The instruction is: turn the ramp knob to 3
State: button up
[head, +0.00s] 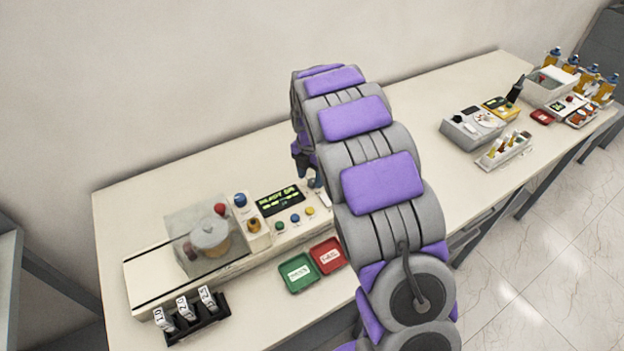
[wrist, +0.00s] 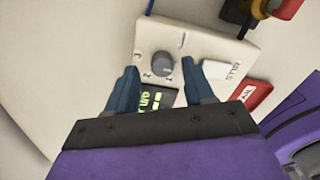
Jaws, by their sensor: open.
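In the wrist view a round grey knob (wrist: 162,64) with small marks around it sits on a pale panel. I take it for the ramp knob; no label or number on it is readable. My gripper (wrist: 160,70) is open, with one blue finger on each side of the knob in the picture. I cannot tell how far the fingertips are from the panel, and I see no clear contact. In the head view my gripper (head: 307,167) is at the back right end of the bench device, partly behind my arm. My arm hides the knob there.
The device's lit display (head: 279,200) stands beside coloured buttons. A green tray (head: 299,273) and a red tray (head: 328,256) lie in front. A black rack (head: 196,324) holds labelled pieces. In the wrist view a white block (wrist: 220,73) sits right of the knob.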

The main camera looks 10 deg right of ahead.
jog(key=shift+a+f, duration=0.25)
jog(key=shift+f, duration=0.3)
jog(key=shift+d, duration=0.65)
jog(key=shift+c, duration=0.5)
jog(key=shift+a, duration=0.35)
jog(key=c, duration=0.6)
grip_shut()
